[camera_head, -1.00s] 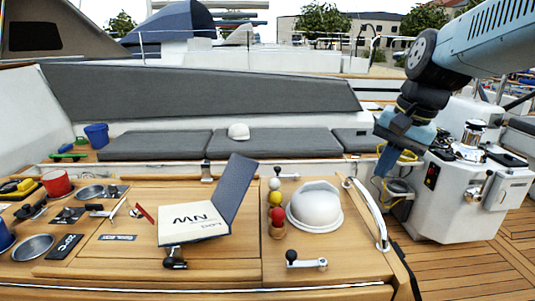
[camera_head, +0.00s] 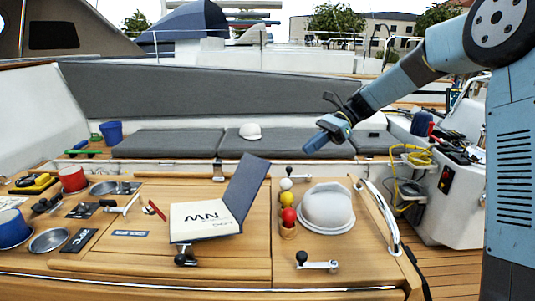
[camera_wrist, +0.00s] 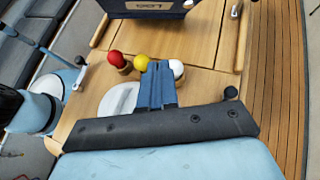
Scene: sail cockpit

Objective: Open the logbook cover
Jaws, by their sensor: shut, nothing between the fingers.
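The logbook (camera_head: 204,220) lies on the wooden table, its white face with dark lettering showing. Its dark cover (camera_head: 246,188) stands raised along the right side, tilted up and away to the right. In the wrist view part of the logbook (camera_wrist: 150,8) shows at the top edge, mostly cut off. My gripper (camera_head: 312,146) is in the air above and to the right of the logbook, apart from it. In the wrist view my gripper (camera_wrist: 157,68) has its blue fingers together with nothing between them.
A white helmet-like dome (camera_head: 327,207) sits right of the logbook, beside a red ball (camera_head: 289,216), a yellow ball (camera_head: 287,199) and a white ball (camera_head: 286,184). Winch handles, a curved white rail (camera_head: 381,215), cups and bowls stand around the table. Air above the logbook is clear.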

